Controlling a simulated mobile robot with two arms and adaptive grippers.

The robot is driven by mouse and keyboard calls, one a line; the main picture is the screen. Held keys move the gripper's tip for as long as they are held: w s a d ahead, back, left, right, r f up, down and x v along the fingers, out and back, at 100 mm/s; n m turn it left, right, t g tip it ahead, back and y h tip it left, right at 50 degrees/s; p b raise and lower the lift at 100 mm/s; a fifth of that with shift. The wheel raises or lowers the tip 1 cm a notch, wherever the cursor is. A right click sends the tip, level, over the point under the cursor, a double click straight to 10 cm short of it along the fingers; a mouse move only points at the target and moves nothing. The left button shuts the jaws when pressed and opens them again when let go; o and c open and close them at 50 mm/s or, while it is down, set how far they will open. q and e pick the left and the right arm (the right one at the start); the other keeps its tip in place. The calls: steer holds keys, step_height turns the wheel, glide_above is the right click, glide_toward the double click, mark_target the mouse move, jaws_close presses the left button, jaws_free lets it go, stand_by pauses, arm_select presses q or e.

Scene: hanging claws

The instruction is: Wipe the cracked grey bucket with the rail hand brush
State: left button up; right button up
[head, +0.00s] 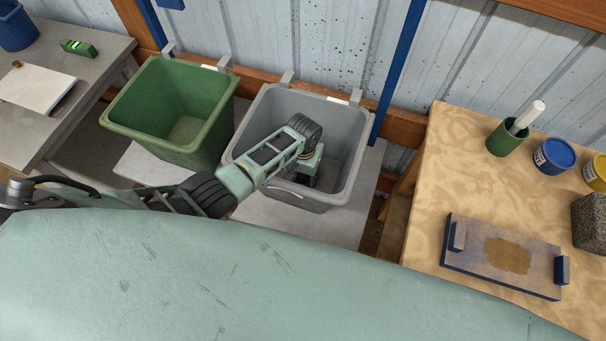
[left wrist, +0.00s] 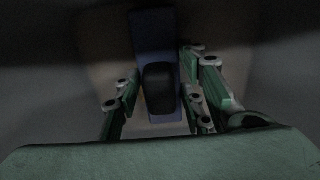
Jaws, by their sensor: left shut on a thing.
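The grey bucket (head: 345,120) hangs against the wooden rail at the wall, with its open top facing up. A pale curved line shows on its front side. My left gripper (head: 305,176) reaches down inside this bucket, and its arm crosses the front left rim. In the left wrist view my left gripper (left wrist: 160,92) is shut on the hand brush (left wrist: 153,35), a blue piece with a black grip part between the fingers. The bucket's dim inside surrounds it. The brush's far end and any contact with the bucket cannot be made out. My right gripper is not in view.
A green bucket (head: 170,110) hangs just left of the grey one. A wooden table (head: 440,190) at right holds a blue-edged board (head: 505,255), a green cup (head: 507,138) and paint cans. A grey table (head: 95,80) with a white sheet stands at left.

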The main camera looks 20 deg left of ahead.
arm_select(q)
steer(key=shift+a+f, duration=0.1)
steer(key=shift+a, duration=1.35)
step_height(320, 180, up, 6)
steer(key=p, duration=0.7)
steer(key=shift+w+d, duration=0.1)
